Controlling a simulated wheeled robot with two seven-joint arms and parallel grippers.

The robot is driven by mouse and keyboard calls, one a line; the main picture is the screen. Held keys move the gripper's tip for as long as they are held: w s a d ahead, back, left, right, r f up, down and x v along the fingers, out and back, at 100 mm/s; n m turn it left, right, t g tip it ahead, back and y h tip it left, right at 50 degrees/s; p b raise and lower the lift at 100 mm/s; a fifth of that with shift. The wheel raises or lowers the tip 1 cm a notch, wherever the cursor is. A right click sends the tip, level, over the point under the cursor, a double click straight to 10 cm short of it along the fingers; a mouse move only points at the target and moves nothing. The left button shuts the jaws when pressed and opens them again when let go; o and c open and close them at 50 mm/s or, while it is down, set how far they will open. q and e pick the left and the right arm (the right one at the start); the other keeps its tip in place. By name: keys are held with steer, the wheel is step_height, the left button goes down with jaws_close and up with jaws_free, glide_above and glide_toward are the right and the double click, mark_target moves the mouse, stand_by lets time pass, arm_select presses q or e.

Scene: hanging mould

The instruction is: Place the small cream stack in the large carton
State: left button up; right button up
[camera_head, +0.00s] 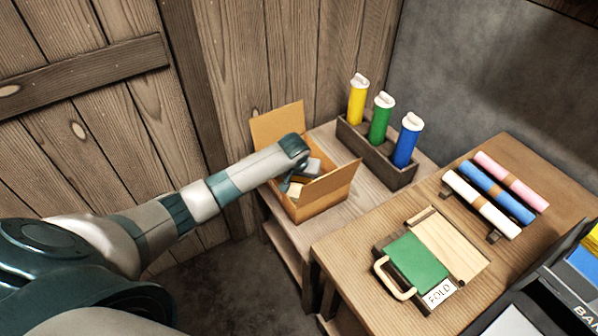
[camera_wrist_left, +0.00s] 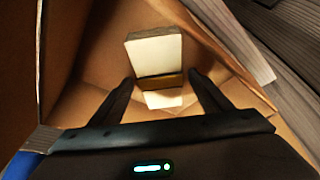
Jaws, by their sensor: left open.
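The large carton (camera_head: 322,195) stands open on the lower wooden bench, with one flap raised at the back. The small cream stack (camera_wrist_left: 155,58) is inside the carton; the left wrist view shows it as a pale block with a darker band at its lower edge. My left gripper (camera_wrist_left: 165,88) reaches down into the carton. Its fingers are apart on either side of the stack's lower end, and I cannot tell whether they touch it. My right gripper is not in view.
A wooden rack (camera_head: 379,161) with yellow, green and blue tubes stands right of the carton. The nearer table (camera_head: 360,236) holds a green folding board (camera_head: 416,261) and several rolls (camera_head: 496,194). A wooden wall rises behind the carton.

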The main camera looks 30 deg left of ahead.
arm_select(q)
steer(key=v, duration=1.1)
steer(key=shift+r, duration=0.35)
steer(key=shift+s, duration=0.1)
stand_by(0.4)
